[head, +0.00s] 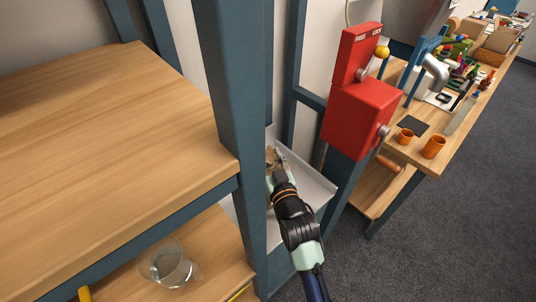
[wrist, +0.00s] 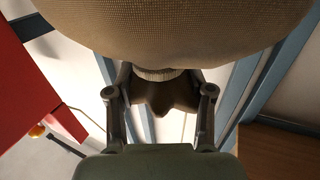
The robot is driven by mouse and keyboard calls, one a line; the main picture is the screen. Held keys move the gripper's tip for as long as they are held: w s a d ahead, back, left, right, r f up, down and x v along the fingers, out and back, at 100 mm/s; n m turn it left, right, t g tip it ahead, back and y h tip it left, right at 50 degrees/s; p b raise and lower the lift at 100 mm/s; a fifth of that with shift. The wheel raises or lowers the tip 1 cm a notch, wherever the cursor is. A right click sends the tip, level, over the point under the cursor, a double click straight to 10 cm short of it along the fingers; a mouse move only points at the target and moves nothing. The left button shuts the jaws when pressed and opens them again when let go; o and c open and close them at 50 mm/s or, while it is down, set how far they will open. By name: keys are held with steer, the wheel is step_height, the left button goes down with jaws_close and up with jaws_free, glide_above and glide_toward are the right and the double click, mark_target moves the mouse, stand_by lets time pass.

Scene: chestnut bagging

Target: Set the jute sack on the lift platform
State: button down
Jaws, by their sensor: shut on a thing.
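My gripper (head: 278,168) is shut on the tied neck of the jute sack. In the wrist view the sack (wrist: 180,28) fills the top of the picture, a tan woven body with a pale tie at the neck. The brown gathered cloth end hangs between my fingers (wrist: 160,84). In the head view only a small brown part of the sack (head: 271,155) shows, mostly hidden by my gripper and the blue post. The pale grey tray (head: 313,188), seemingly the lift platform, lies behind and below my arm. I cannot tell whether the sack touches it.
A blue post (head: 232,90) stands close left of my arm. A red control box (head: 360,118) with a yellow knob is at the right of the tray. A wooden shelf (head: 110,130) is at left, with a glass jar (head: 168,264) below. Orange cups (head: 433,148) stand on the right bench.

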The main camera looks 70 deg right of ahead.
mark_target(268, 168)
step_height(268, 168, down, 4)
steer(key=shift+f+b, duration=0.2)
steer(key=shift+b, duration=0.4)
steer(key=shift+f, duration=0.15)
steer(key=shift+c, duration=2.2)
jaws_free()
steer(key=shift+f, duration=0.15)
steer(key=shift+r, duration=0.25)
steer(key=p+v, duration=0.2)
steer(key=v, duration=1)
steer(key=shift+s+f, duration=0.1)
